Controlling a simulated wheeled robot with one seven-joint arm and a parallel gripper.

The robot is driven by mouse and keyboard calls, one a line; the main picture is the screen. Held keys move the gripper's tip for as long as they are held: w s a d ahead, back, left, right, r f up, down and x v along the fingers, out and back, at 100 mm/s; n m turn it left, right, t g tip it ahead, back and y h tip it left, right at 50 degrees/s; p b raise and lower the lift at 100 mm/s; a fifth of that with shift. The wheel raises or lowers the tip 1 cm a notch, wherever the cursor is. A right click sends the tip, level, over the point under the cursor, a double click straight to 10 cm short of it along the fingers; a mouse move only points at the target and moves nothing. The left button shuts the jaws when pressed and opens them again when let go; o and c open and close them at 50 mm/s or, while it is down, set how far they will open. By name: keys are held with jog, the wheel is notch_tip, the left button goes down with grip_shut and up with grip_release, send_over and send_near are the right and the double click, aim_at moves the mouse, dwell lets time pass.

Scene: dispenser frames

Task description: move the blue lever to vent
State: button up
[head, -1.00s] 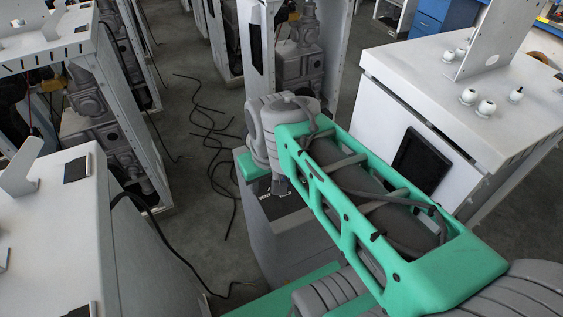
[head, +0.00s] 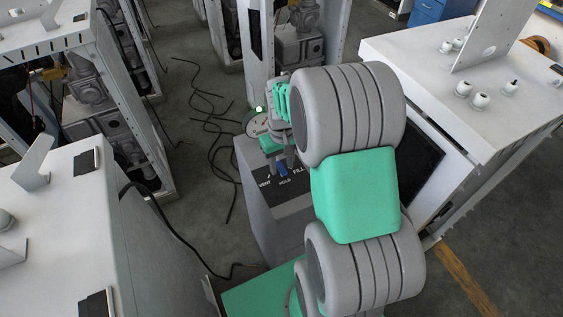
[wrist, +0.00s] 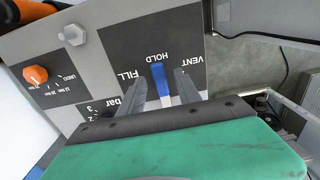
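The blue lever (wrist: 161,80) points at HOLD on a dark panel (wrist: 190,45), between the FILL and VENT labels. In the wrist view the labels are upside down, with FILL left of the lever and VENT right. My gripper (wrist: 160,92) is open, one finger on each side of the lever with visible gaps. In the head view my gripper (head: 281,163) is over the panel, partly hidden by my arm.
An orange knob (wrist: 36,75) and a grey hexagonal knob (wrist: 78,34) sit beside the lever panel. A round gauge (head: 257,125) with a green light stands behind my gripper. White cabinets (head: 455,85) stand on both sides. Black cables (head: 210,140) lie on the floor.

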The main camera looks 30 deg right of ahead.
jog(key=shift+c, duration=0.3)
grip_shut()
dwell(1.1)
